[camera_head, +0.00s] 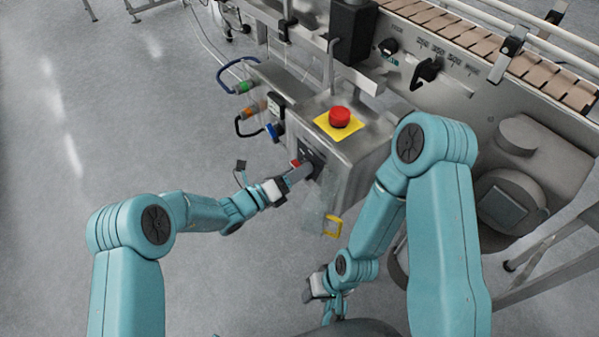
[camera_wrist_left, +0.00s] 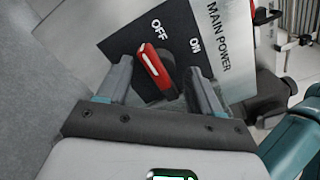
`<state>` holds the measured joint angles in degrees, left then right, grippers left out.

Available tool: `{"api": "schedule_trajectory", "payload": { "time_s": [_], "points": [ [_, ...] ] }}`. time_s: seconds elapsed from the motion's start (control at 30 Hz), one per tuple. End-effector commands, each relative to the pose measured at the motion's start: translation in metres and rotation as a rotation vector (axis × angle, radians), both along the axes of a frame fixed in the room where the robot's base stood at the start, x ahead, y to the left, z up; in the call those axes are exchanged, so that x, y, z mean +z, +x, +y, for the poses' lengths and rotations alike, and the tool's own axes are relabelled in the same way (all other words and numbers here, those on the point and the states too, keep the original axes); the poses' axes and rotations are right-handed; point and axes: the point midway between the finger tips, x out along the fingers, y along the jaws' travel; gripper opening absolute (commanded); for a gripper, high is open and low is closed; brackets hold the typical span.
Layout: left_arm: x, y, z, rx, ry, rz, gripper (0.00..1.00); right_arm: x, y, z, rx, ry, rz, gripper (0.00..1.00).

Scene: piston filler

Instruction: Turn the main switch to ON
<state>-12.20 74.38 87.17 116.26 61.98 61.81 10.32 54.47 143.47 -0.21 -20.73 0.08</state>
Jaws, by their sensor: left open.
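The main switch is a red handle with a white stripe (camera_wrist_left: 154,67) on a black plate marked OFF and ON, beside a MAIN POWER label (camera_wrist_left: 213,37). The handle leans toward the OFF mark in the left wrist view. In the head view a bit of the red handle (camera_head: 296,163) shows on the front of the metal cabinet. My left gripper (camera_wrist_left: 163,88) is open, with one finger on each side of the handle; I cannot tell if they touch it. My right gripper (camera_head: 318,287) hangs low, away from the switch, and its jaws are unclear.
A red emergency button (camera_head: 339,117) on a yellow plate sits on top of the cabinet (camera_head: 352,148). Several coloured connectors with cables (camera_head: 246,112) stick out left of the switch. A yellow bracket (camera_head: 333,226) is below. The floor (camera_head: 130,130) on the left is clear.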

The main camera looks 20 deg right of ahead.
Motion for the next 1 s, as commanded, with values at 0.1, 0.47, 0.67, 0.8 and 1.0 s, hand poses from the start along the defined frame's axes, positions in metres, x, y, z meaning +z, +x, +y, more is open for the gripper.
{"api": "schedule_trajectory", "payload": {
  "time_s": [0.1, 0.47, 0.67, 0.8, 1.0],
  "points": [
    [-0.0003, 0.0038, -0.0079, 0.001, 0.001, -0.002, 0.65, -0.0027, 0.0008, -0.0007, -0.003, 0.0, -0.001, 0.43],
    [0.0005, 0.0046, -0.0095, 0.001, 0.0, -0.001, 0.45, -0.0025, 0.0009, -0.0008, -0.004, 0.0, -0.002, 0.43],
    [0.0004, 0.0046, -0.0093, 0.001, 0.0, -0.001, 0.07, -0.0025, 0.0009, -0.0008, -0.003, 0.0, -0.002, 0.43],
    [0.0004, 0.0047, -0.0093, 0.001, 0.003, -0.007, 0.07, -0.0027, 0.0009, -0.0007, -0.003, 0.0, -0.002, 0.43],
    [0.0, 0.0049, -0.0091, 0.002, 0.022, -0.059, 0.07, -0.0041, 0.0011, -0.001, -0.004, 0.0, -0.002, 0.43]
  ]
}}
